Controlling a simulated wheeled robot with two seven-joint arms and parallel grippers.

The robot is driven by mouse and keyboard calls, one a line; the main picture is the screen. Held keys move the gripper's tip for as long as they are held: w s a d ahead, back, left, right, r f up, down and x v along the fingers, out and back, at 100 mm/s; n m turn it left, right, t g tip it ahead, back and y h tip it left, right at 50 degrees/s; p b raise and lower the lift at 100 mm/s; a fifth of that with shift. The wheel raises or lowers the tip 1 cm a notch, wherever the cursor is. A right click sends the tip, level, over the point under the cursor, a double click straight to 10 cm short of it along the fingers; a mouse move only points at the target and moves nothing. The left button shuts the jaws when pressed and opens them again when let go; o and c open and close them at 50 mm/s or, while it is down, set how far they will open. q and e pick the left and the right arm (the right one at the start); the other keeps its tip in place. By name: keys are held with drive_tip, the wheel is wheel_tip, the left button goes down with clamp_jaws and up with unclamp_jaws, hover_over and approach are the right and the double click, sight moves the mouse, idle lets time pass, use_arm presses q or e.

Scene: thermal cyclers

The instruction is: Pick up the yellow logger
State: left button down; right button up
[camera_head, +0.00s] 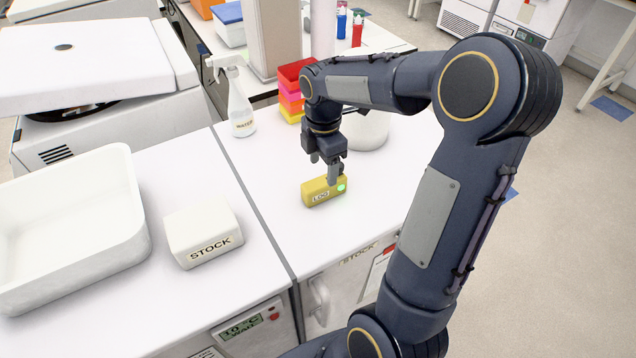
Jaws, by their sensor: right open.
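The yellow logger (317,194) is a small yellow block with a "LOG" label and a green spot at its right end. It lies on the white bench top near the front edge. My right gripper (332,176) points down at the logger, with its fingertips at the logger's right part. Its jaws are open. A finger shows in front of the logger's back edge; the far finger is partly hidden, so I cannot tell whether they touch it. My left gripper is not in view.
A white "STOCK" box (203,235) and a white tray (65,225) stand to the left. Behind are a spray bottle (240,110), stacked coloured racks (291,88) and a white round container (368,132) beside my arm. The bench is clear left of the logger.

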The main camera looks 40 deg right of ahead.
sight(324, 180)
drive_tip(key=f, duration=0.5)
drive_tip(key=shift+d+f, duration=0.2)
drive_tip(key=shift+f, duration=0.15)
drive_tip(key=c, duration=1.1)
